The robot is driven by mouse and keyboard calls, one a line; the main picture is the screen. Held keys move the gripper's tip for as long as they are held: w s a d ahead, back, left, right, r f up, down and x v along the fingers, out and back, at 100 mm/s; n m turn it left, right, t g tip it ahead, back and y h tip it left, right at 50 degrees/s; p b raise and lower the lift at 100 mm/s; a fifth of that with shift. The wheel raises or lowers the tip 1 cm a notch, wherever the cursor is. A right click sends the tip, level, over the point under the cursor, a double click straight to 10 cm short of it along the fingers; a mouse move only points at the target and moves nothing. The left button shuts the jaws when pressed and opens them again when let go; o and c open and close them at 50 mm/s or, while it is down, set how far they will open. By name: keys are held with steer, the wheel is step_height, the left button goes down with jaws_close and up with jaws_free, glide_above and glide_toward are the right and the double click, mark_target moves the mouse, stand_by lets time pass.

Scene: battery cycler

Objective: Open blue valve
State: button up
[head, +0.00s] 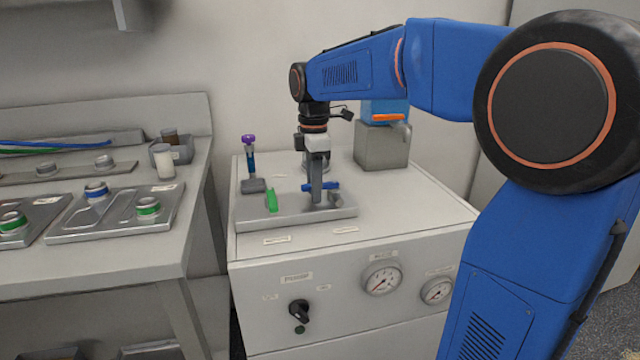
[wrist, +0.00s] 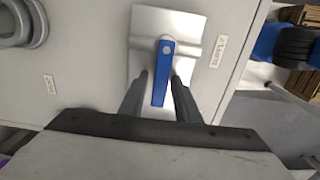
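The blue valve handle (head: 325,186) sits on the right part of a metal plate (head: 296,215) on top of a white cabinet. In the wrist view the blue handle (wrist: 164,62) is a flat lever with a round pivot at its far end. My gripper (head: 316,196) points down at the valve and partly hides it in the head view. In the wrist view my gripper (wrist: 160,76) is open, with one finger on each side of the lever's near end. A gap shows by each finger; contact is hard to tell.
A green valve handle (head: 271,200) stands left on the same plate. Behind it is a purple-topped tube in a holder (head: 252,185). A grey block with a blue and orange item (head: 382,144) stands at the back right. Gauges (head: 382,279) and a black knob (head: 299,311) are on the cabinet front.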

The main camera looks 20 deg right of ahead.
steer(key=shift+c, duration=0.8)
steer(key=s+n, duration=0.1)
steer(key=n, duration=0.1)
steer(key=s+n, duration=0.1)
steer(key=n, duration=0.1)
steer(key=s+n, duration=0.1)
steer(key=n, duration=0.1)
steer(key=shift+d, duration=0.25)
